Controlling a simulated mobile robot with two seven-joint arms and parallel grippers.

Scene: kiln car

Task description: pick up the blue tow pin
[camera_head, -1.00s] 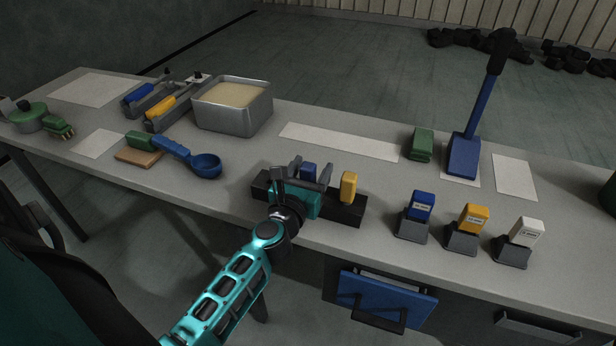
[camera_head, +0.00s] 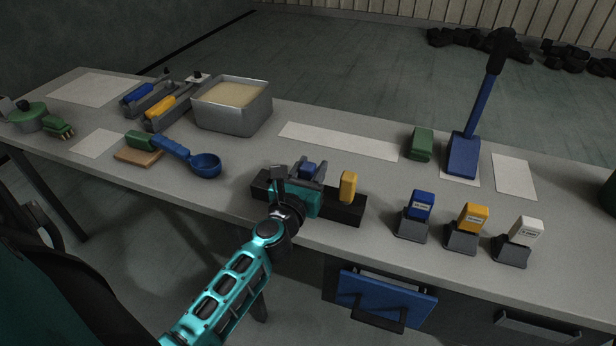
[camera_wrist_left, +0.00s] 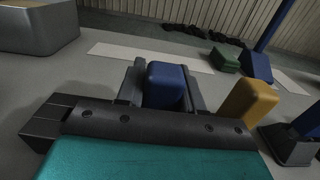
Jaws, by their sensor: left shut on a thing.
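The blue tow pin (camera_head: 307,169) stands upright in a dark block (camera_head: 345,212) near the table's front edge. My left gripper (camera_head: 309,172) is over the block, with its fingers shut on the pin's blue head. In the left wrist view the blue head (camera_wrist_left: 166,84) sits between the two dark fingers. The pin's lower part is hidden by my gripper. A yellow pin (camera_head: 348,186) stands in the same block just to the right. My right gripper is not in view.
Blue, yellow and white labelled pieces in grey holders (camera_head: 463,236) stand to the right. A blue scoop (camera_head: 205,165) and a metal bin (camera_head: 233,117) are at left. A blue shovel (camera_head: 464,155) stands behind. A white strip (camera_head: 338,141) lies on clear table behind the block.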

